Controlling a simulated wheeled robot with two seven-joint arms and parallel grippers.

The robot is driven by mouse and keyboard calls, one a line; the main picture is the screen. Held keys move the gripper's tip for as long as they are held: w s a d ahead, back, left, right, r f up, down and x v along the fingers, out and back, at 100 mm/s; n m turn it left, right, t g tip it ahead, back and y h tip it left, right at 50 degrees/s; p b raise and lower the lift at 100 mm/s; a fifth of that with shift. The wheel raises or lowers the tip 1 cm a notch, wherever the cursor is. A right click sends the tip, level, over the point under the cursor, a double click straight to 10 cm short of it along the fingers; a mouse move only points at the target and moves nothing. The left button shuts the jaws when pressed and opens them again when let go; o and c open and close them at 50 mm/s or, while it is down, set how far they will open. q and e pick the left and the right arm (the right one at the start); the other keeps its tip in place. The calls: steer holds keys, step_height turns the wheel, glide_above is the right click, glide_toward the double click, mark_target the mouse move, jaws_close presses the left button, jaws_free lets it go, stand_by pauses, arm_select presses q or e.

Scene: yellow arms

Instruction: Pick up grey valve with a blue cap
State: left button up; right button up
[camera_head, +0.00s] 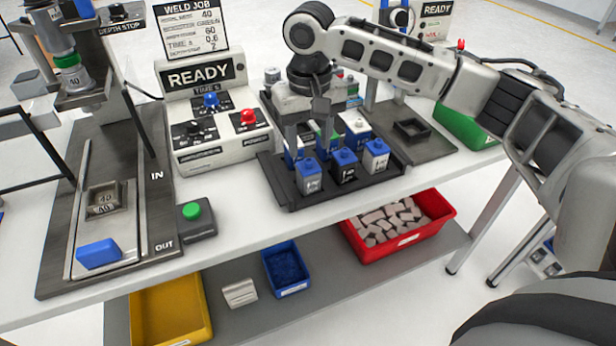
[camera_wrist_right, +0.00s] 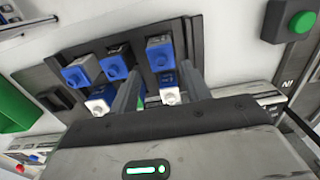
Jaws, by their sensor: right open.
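A black tray (camera_head: 290,206) on the bench holds several small valves in two rows. In the front row, a grey valve with a blue cap (camera_head: 310,178) stands at the left and another grey valve with a blue cap (camera_head: 376,156) at the right. A black valve with a blue cap (camera_head: 343,165) stands between them. My right gripper (camera_head: 304,148) points down, open, over the back row's left end. In the wrist view, a white-capped blue valve (camera_wrist_right: 169,90) shows between its fingers; the grey valves (camera_wrist_right: 160,55) (camera_wrist_right: 83,71) stand beyond. The fingers partly hide the back row. My left gripper is out of view.
A white control box (camera_head: 200,120) with coloured buttons stands left of the tray. A green-button box (camera_head: 197,218) and a press fixture (camera_head: 105,215) with a blue block are farther left. A red bin (camera_head: 440,210) is on the shelf below. Bare bench lies before the tray.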

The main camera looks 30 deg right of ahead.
mark_target(309, 161)
steer(key=shift+f, duration=3.6)
steer(key=c, duration=0.8)
